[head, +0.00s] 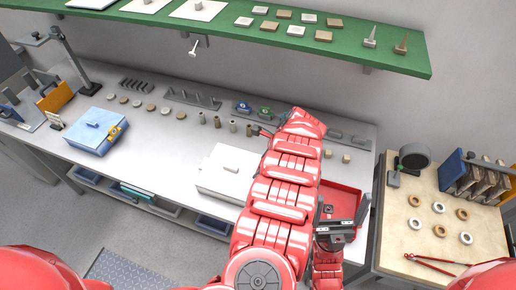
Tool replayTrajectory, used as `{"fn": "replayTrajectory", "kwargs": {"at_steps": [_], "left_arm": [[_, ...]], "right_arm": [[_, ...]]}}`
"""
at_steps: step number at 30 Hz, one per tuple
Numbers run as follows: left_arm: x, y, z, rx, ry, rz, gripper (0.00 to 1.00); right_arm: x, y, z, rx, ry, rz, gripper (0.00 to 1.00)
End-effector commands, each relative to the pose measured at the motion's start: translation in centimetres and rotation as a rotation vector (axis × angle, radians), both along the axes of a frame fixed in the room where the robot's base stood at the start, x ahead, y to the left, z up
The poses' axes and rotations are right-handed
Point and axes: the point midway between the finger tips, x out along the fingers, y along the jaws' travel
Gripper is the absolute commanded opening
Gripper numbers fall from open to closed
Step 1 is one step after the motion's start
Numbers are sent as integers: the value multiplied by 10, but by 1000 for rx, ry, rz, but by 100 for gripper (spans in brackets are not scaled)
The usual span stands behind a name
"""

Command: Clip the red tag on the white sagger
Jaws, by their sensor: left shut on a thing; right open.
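The white sagger (214,184) is a flat white box with a handled lid, on the long bench left of my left forearm. My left gripper (260,131) is beyond it, over the back of the bench, mostly hidden by its own wrist. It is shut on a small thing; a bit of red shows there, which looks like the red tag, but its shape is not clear. A blue tag (243,107) and a green tag (265,113) sit on a dark holder behind. My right gripper (336,222) is open and empty, above the front of the red tray (345,190).
A blue box (90,137) with a yellow tag stands at the bench's left. Small cylinders (217,121) stand between the sagger and the back row. The green shelf (300,38) overhangs the rear. The wooden table (405,245) at right holds rings and red tongs.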

Motion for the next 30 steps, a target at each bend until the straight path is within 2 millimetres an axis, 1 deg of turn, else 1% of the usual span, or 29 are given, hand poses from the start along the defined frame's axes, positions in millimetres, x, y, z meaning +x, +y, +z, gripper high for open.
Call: {"fn": "replayTrajectory", "kwargs": {"at_steps": [5, 15, 18, 30], "left_arm": [[-5, -2, -6, -2, 0, 12, 36], [-5, -1, -30, 0, 3, 11, 36], [-5, -2, -33, 0, 2, 11, 36], [-5, -1, -32, 0, 2, 12, 36]], "right_arm": [[0, 0, -5, 0, 0, 0, 100], [0, 0, -37, 0, 0, 0, 100], [0, 0, -44, 0, 0, 0, 100], [0, 0, -43, 0, 0, 0, 100]]}}
